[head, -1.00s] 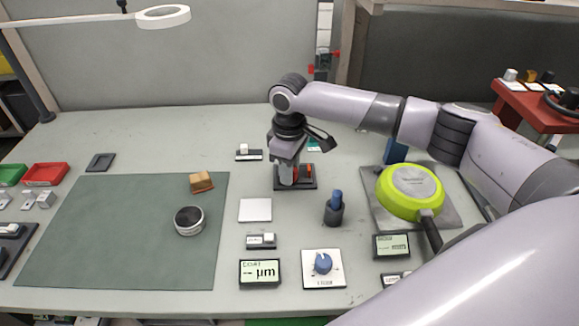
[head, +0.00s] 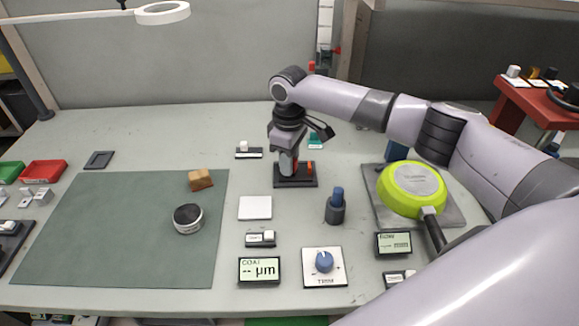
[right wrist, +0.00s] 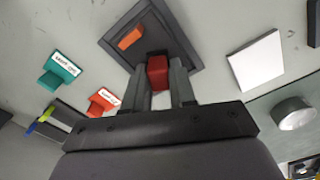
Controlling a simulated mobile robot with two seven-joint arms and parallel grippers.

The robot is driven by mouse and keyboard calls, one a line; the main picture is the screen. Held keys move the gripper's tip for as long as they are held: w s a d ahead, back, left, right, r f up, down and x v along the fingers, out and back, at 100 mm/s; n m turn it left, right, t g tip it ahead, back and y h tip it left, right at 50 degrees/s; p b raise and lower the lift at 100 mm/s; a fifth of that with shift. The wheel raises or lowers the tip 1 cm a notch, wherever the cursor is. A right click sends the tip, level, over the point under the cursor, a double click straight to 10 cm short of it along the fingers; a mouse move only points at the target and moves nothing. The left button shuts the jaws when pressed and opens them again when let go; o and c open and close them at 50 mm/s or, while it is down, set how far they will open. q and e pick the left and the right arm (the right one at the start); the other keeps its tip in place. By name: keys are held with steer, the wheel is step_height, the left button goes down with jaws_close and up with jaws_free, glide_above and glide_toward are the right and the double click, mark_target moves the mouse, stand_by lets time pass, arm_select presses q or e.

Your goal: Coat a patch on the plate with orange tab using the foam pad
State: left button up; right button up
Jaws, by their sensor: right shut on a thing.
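My right gripper (right wrist: 158,88) is shut on a red block (right wrist: 158,72) at a dark square stand (right wrist: 190,50). An orange piece (right wrist: 130,38) stands in the same stand beside the red block. In the head view, my right gripper (head: 287,172) points down over the stand (head: 295,183), with the orange piece (head: 310,168) just right of it. A tan block (head: 201,180), which looks like the foam pad, lies on the green mat (head: 110,245). I cannot tell for certain which thing is the plate with orange tab. My left gripper is not in view.
A round silver-rimmed tin (head: 188,218) stands on the mat. A white square (head: 255,208), a coat display (head: 260,270) and a blue dial (head: 324,262) are nearer the front. The mat's left part is clear.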

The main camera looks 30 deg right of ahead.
steer(key=shift+w+d+f+b, duration=0.1)
steer(key=shift+w+d+b, duration=0.15)
steer(key=shift+w+b, duration=0.25)
steer(key=shift+w+d+f+b, duration=0.1)
steer(key=shift+w+d+b, duration=0.1)
steer(key=shift+w+b, duration=0.3)
steer(key=shift+w+d+r, duration=0.1)
steer(key=shift+w+d, duration=0.1)
steer(key=shift+w, duration=0.15)
steer(key=shift+r+p, duration=0.1)
steer(key=shift+p, duration=0.5)
steer(key=s+p, duration=0.2)
steer(key=p, duration=0.1)
steer(key=shift+a, duration=0.4)
steer(key=shift+s+a+p, duration=0.25)
steer(key=shift+s+p, duration=0.2)
steer(key=shift+p, duration=0.25)
